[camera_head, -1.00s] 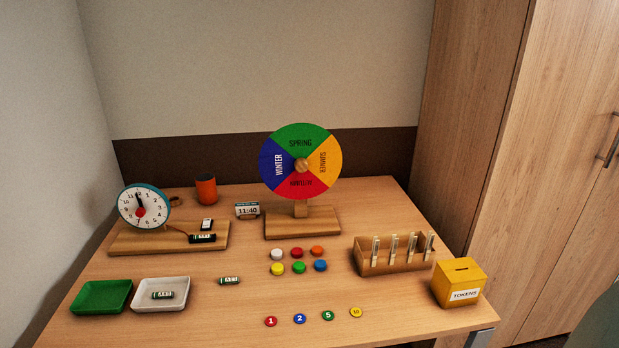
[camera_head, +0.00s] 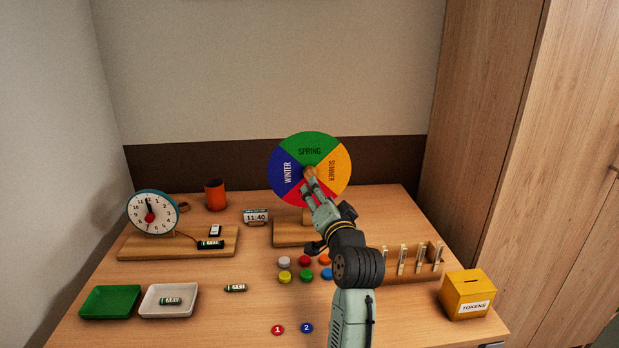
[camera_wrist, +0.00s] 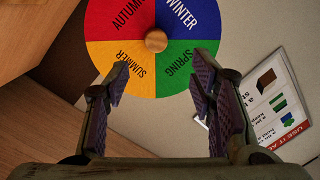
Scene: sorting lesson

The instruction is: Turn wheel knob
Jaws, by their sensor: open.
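The season wheel (camera_head: 332,155) stands upright on a wooden base (camera_head: 288,234), with a green SPRING sector at the top, blue WINTER at left, yellow SUMMER at right and red at the bottom. Its round wooden knob (camera_head: 309,172) is at the centre. My gripper (camera_head: 308,183) is in front of the wheel and overlaps the knob's lower edge in the head view. In the wrist view my gripper (camera_wrist: 160,85) is open and empty, its two fingers spread. There the knob (camera_wrist: 156,40) lies beyond the fingertips, about midway between them, with no contact visible.
A toy clock (camera_head: 152,212), an orange cup (camera_head: 215,194) and a small 11:40 display (camera_head: 256,216) stand left of the wheel. Coloured buttons (camera_head: 284,277), a clip rack (camera_head: 428,270) and a yellow token box (camera_head: 466,296) are near my arm. Green (camera_head: 110,301) and white trays (camera_head: 152,311) lie front left.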

